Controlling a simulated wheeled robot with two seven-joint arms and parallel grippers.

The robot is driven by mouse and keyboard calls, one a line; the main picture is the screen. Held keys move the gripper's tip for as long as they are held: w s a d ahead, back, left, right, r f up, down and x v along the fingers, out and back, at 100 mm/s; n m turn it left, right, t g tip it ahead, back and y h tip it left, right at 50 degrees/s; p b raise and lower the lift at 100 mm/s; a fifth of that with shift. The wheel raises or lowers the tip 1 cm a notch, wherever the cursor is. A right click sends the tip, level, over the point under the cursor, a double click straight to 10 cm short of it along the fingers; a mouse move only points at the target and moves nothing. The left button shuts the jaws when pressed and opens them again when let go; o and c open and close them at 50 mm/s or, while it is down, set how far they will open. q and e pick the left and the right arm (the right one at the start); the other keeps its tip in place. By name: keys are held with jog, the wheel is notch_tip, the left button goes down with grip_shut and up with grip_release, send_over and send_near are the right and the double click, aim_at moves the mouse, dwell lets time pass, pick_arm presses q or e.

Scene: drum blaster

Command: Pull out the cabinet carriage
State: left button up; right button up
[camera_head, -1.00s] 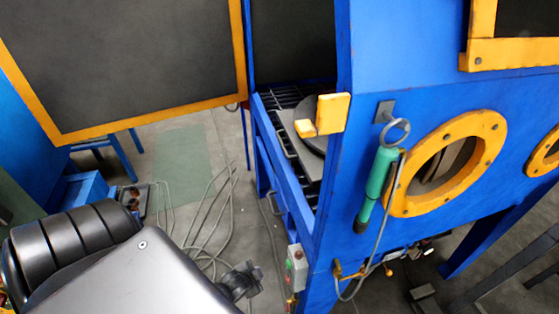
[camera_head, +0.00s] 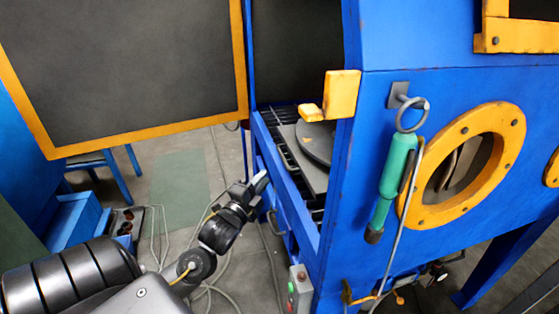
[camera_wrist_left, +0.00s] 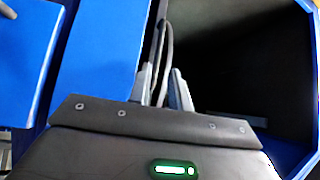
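The blue blaster cabinet (camera_head: 415,85) stands on the right with its side door open. Inside it, a grey carriage plate (camera_head: 313,180) carries a dark round turntable (camera_head: 320,140), partly hidden by the door post. A curved handle (camera_head: 286,154) shows at the plate's near edge. My left gripper (camera_head: 262,182) is just outside the opening, by the blue side rail. In the left wrist view its two fingers (camera_wrist_left: 162,92) are apart. A dark curved bar (camera_wrist_left: 165,45) shows between and beyond them; whether they touch it is unclear. My right gripper is not in view.
The open door (camera_head: 125,75), dark with a yellow frame, hangs at upper left. A yellow latch block (camera_head: 342,95) juts from the door post. A control box (camera_head: 299,290) stands low by the cabinet leg. Cables (camera_head: 155,235) lie on the floor.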

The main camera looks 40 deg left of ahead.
aim_at(280, 168)
pick_arm(q)
jog(key=x, duration=1)
jog(key=shift+w+f, duration=0.1)
jog(key=shift+w, duration=0.2)
grip_shut()
